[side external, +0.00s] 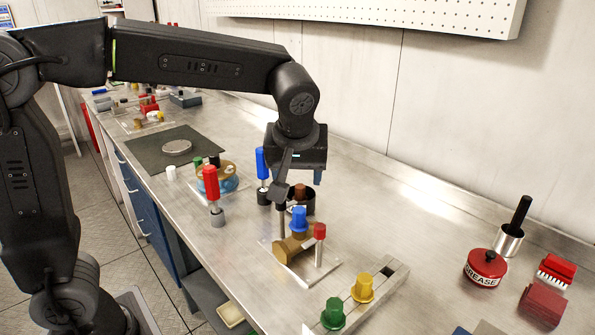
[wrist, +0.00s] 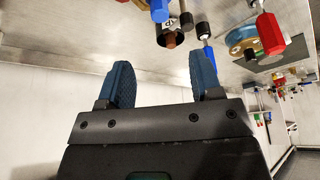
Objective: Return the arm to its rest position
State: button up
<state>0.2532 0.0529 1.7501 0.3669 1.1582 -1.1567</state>
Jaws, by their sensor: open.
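My black arm reaches in from the left in the side view, and my gripper (side external: 300,184) hangs over the steel bench (side external: 395,215). It points down, above and behind the group with the blue cap. In the wrist view my gripper (wrist: 165,85) shows two blue fingers spread apart with nothing between them. A dark cup (side external: 307,206) with a brown top stands below the gripper in the side view; it also shows in the wrist view (wrist: 172,36). I cannot tell the exact height of the fingers above the bench.
A clear plate carries a blue cap (side external: 299,219), a brass part (side external: 291,249) and a red-topped pin (side external: 319,232). Red (side external: 211,183) and blue (side external: 262,163) handled tools stand left. Green (side external: 333,313) and yellow (side external: 363,287) knobs sit in front. A grease tin (side external: 485,268) stands right.

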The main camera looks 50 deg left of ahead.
jog(key=shift+s, duration=0.1)
jog(key=s+a+f+m+t+h, duration=0.1)
jog(key=s+m, duration=0.3)
jog(key=s, duration=0.5)
jog(key=s+a+f+m+t+h, duration=0.1)
jog(key=s+a+m+h, duration=0.1)
jog(key=s+m, duration=0.3)
jog(key=s, duration=0.3)
jog(key=shift+s+a+f, duration=0.2)
jog(key=shift+s+a, duration=0.2)
